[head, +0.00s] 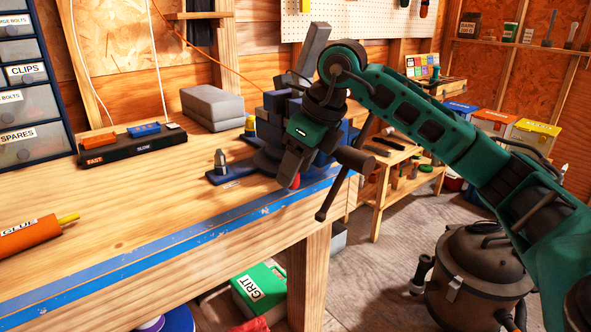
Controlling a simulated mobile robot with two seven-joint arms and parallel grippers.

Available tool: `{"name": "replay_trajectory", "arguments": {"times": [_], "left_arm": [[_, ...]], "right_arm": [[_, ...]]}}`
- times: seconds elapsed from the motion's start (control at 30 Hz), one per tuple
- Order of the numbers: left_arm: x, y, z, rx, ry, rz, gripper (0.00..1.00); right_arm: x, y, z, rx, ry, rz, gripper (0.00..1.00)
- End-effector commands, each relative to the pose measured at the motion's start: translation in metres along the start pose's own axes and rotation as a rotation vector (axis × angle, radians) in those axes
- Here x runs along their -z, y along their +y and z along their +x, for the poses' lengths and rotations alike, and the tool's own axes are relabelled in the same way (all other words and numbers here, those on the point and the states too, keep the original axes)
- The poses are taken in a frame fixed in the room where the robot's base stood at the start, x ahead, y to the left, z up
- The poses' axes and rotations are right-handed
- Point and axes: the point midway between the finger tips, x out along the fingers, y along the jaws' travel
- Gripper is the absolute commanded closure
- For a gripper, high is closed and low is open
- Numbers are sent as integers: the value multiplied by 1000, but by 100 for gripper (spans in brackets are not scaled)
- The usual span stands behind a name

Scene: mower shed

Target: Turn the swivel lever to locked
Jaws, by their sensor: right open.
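A blue bench vise (272,112) with a grey jaw block stands on a round swivel base at the bench's front right corner. A small red knob (295,182) shows low at the front of the base, by the bench edge. It looks like the end of the swivel lever; the rest of the lever is hidden behind my gripper. My right gripper (290,173) points down in front of the vise, with its fingertips at the red knob. It is open; I cannot tell whether it touches the knob. My left gripper is not in view.
The vise's dark handle bar (329,197) hangs close to the right of my gripper. A bolted blue lug (226,180) sticks out left of the base. Grey blocks (216,106) lie behind. An orange glue tube (28,236) lies front left. The bench middle is clear.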

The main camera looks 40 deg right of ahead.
Motion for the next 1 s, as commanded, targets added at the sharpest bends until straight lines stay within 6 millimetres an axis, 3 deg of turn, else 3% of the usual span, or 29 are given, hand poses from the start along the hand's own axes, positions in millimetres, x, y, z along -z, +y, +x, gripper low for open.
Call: {"name": "replay_trajectory", "arguments": {"times": [0.37,0.87,1.0], "left_arm": [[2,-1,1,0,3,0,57],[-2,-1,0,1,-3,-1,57],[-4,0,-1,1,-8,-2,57]], "right_arm": [[0,0,5,0,-1,0,50],[0,0,5,0,-1,0,98],[0,0,5,0,-1,0,100]]}}
